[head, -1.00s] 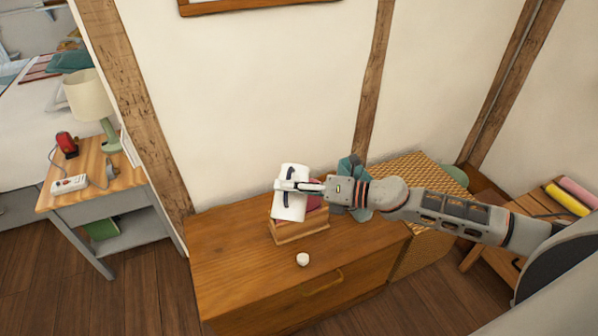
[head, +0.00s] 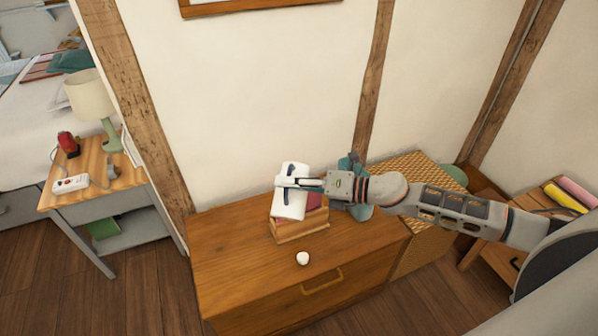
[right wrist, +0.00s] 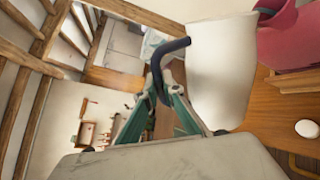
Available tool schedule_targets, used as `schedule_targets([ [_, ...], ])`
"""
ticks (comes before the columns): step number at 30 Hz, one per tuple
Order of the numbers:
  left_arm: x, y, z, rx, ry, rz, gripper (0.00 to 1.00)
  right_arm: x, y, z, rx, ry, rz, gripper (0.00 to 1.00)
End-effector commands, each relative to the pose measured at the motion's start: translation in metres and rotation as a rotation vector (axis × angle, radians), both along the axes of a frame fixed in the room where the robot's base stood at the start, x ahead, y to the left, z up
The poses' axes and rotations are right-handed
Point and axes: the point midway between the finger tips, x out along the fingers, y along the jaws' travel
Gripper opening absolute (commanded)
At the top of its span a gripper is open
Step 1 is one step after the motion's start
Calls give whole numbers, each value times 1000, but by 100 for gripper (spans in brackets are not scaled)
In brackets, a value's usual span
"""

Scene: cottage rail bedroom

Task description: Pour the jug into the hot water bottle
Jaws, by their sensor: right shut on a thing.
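The white jug (head: 291,203) with a dark blue handle is held above the wooden chest, and its handle shows in the right wrist view (right wrist: 158,62). My right gripper (head: 287,183) is shut on the jug's handle. The jug leans a little; I cannot tell whether anything flows from it. The red-pink hot water bottle (head: 318,214) is in a wooden holder (head: 300,233) just behind and right of the jug, partly hidden by the jug and gripper. In the right wrist view the bottle (right wrist: 290,38) is at upper right, close beside the jug. My left gripper is not in view.
A small white round object (head: 303,258) lies on the front of the chest top (head: 230,250). A teal thing (head: 357,208) is behind my right arm, next to a woven box (head: 412,170). A side table with a lamp (head: 92,98) stands at left. The chest's left top is clear.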

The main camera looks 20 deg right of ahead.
Motion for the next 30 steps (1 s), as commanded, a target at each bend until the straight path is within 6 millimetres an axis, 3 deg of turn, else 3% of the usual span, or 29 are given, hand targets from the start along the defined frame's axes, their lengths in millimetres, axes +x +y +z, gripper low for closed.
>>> schedule_targets([
  [30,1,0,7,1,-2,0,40,4,-2,9,27,36,1,0],
])
